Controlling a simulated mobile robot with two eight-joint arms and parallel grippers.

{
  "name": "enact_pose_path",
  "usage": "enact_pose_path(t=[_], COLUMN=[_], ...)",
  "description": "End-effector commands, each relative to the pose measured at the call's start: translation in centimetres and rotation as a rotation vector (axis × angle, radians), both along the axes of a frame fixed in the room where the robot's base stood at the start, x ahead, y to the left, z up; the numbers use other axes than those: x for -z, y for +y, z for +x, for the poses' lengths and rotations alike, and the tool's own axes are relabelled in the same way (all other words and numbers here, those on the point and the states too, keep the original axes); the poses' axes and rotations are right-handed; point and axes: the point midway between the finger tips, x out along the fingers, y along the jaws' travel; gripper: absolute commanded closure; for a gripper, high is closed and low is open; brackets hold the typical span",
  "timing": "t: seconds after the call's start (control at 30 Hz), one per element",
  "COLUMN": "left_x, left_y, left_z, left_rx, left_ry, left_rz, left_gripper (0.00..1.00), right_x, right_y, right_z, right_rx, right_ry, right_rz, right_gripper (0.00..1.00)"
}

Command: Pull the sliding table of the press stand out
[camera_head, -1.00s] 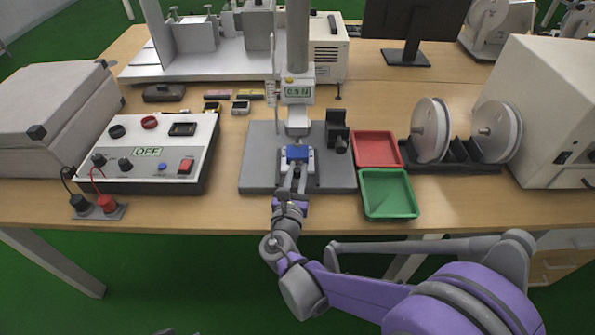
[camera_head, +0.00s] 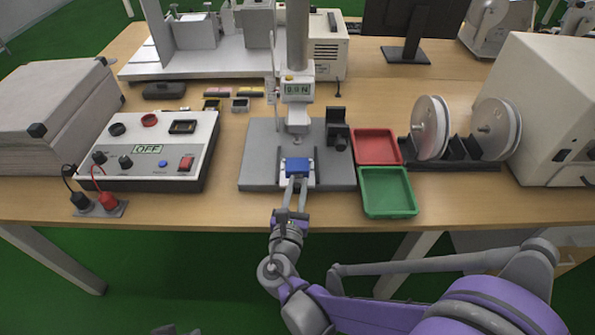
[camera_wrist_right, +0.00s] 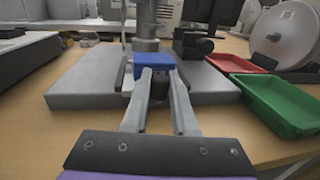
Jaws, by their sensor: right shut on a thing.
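The press stand has a grey base plate (camera_head: 258,160), an upright column (camera_head: 297,35) and a force gauge with a small display (camera_head: 297,89). Its sliding table (camera_head: 311,178) sits low at the front of the base and carries a blue block (camera_head: 297,167). The block stands forward of the gauge's tip. My right gripper (camera_head: 297,184) reaches in from the front and is shut at the front of the sliding table. In the right wrist view a dark knob (camera_wrist_right: 158,88) sits between its fingers (camera_wrist_right: 158,98), just before the blue block (camera_wrist_right: 150,62). My left gripper is out of view.
A red tray (camera_head: 376,133) and a green tray (camera_head: 413,208) lie right of the stand. A power supply (camera_head: 150,128) with a display reading OFF stands left. Spools (camera_head: 430,128) stand further right. The table's front edge is close below the base.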

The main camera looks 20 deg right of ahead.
Motion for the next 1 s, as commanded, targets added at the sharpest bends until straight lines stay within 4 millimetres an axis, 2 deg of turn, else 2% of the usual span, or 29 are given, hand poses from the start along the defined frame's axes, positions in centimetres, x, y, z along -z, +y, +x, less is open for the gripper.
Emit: enact_pose_path(t=[0.03,0.17,0.47,0.5,0.63,0.67,1.0], left_x=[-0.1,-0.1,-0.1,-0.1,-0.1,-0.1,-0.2], left_y=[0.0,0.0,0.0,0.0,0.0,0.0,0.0], left_z=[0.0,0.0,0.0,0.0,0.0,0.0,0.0], left_rx=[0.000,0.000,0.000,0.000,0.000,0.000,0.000], left_ry=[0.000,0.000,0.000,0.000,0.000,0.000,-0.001], left_rz=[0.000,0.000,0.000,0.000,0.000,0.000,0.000], left_gripper=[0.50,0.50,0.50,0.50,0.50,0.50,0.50], right_x=[0.0,0.0,0.0,0.0,0.0,0.0,0.0], right_y=[0.4,0.8,0.8,0.8,0.8,0.7,0.9], right_z=[-1.0,-2.4,-2.6,-2.6,-2.6,-2.6,-2.9], right_rx=[-0.005,-0.003,-0.001,-0.001,-0.001,-0.001,-0.002], right_ry=[0.000,0.000,0.000,0.000,0.000,0.000,0.000], right_rz=[0.003,0.001,0.000,0.000,0.000,0.000,0.000], right_gripper=[1.00,1.00,1.00,0.71,0.47,0.44,0.44])
